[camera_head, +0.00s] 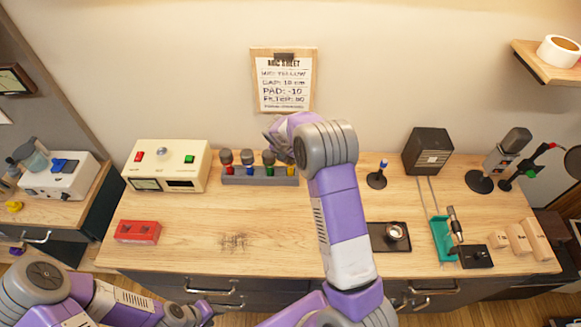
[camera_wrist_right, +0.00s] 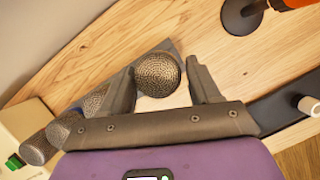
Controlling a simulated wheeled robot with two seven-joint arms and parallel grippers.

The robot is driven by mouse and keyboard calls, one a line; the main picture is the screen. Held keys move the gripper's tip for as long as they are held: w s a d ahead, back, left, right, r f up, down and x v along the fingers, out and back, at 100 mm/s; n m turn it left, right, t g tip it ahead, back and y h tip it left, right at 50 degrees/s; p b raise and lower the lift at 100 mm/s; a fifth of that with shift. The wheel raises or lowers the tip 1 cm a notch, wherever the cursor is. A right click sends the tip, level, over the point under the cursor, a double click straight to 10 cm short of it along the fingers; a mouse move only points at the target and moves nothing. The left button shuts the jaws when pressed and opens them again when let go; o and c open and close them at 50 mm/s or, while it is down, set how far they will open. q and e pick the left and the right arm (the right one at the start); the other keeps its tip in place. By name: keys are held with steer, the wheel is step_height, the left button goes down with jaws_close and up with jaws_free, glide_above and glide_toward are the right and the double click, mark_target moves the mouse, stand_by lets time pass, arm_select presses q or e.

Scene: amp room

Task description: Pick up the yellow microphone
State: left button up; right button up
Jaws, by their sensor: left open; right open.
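Several microphones with coloured bands stand in a grey rack (camera_head: 258,181) at the back of the wooden table. The yellow microphone (camera_head: 290,170) is at the rack's right end, its head largely hidden behind my right arm. In the right wrist view, a round mesh microphone head (camera_wrist_right: 157,73) sits between the spread fingers of my right gripper (camera_wrist_right: 165,88); its coloured band is hidden there. The right gripper is open and not closed on it. In the head view the right fingers are hidden by the arm. My left gripper (camera_head: 203,312) is open and empty, low at the table's front edge.
A cream control box (camera_head: 168,165) stands left of the rack, with a red box (camera_head: 138,232) in front. A small dark stand (camera_head: 377,179) and a black speaker (camera_head: 427,151) are to the right.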

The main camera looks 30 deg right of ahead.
steer(key=x, duration=0.3)
steer(key=shift+w+d+f, duration=0.1)
steer(key=shift+f, duration=0.15)
steer(key=c, duration=0.9)
steer(key=shift+c, duration=0.2)
steer(key=shift+r, duration=0.15)
step_height(320, 180, up, 10)
steer(key=shift+f, duration=0.1)
